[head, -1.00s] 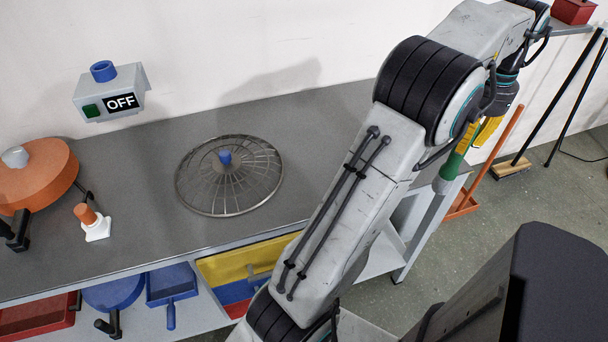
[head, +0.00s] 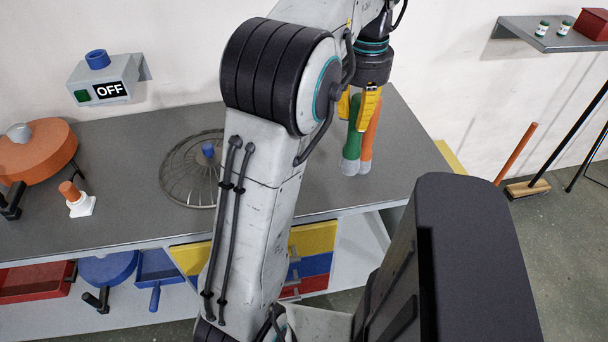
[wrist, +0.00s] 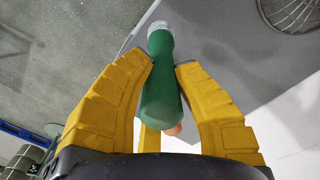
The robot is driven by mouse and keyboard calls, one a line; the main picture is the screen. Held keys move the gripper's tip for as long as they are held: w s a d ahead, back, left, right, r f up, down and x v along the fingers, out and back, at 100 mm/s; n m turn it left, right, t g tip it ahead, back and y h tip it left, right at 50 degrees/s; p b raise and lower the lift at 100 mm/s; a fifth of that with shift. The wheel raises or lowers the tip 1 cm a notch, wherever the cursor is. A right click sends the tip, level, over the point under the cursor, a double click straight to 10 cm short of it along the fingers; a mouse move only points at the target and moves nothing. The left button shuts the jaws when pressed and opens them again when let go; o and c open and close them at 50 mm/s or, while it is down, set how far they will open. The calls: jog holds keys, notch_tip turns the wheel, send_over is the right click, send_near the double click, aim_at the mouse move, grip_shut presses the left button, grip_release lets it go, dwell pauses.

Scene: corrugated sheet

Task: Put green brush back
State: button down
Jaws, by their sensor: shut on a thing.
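My gripper (head: 361,100) has yellow fingers and is shut on the green brush (head: 353,137). The brush hangs down with a pale grey lower end, above or at the right part of the grey bench top (head: 320,190). In the wrist view the green brush (wrist: 160,90) lies between the two yellow fingers (wrist: 164,68), its pale end pointing away. An orange brush-like piece (head: 370,135) shows right beside the green one. A bit of orange (wrist: 174,130) also shows behind the green brush in the wrist view. I cannot tell whether the orange piece is held or only behind.
A round wire guard (head: 180,175) with a blue knob lies left of my arm. An OFF switch box (head: 105,90), an orange round tool (head: 40,150) and a small orange-white item (head: 76,200) are farther left. A wall shelf (head: 550,40) and broom (head: 520,160) are right.

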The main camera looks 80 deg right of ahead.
jog(key=w+d+f+n+p, duration=0.2)
jog(key=w+d+f+p, duration=0.4)
jog(key=w+f+p, duration=0.3)
jog(key=shift+f, duration=1.05)
jog(key=shift+w+d+f, duration=0.1)
jog(key=shift+f, duration=0.05)
jog(key=c, duration=1.1)
grip_release()
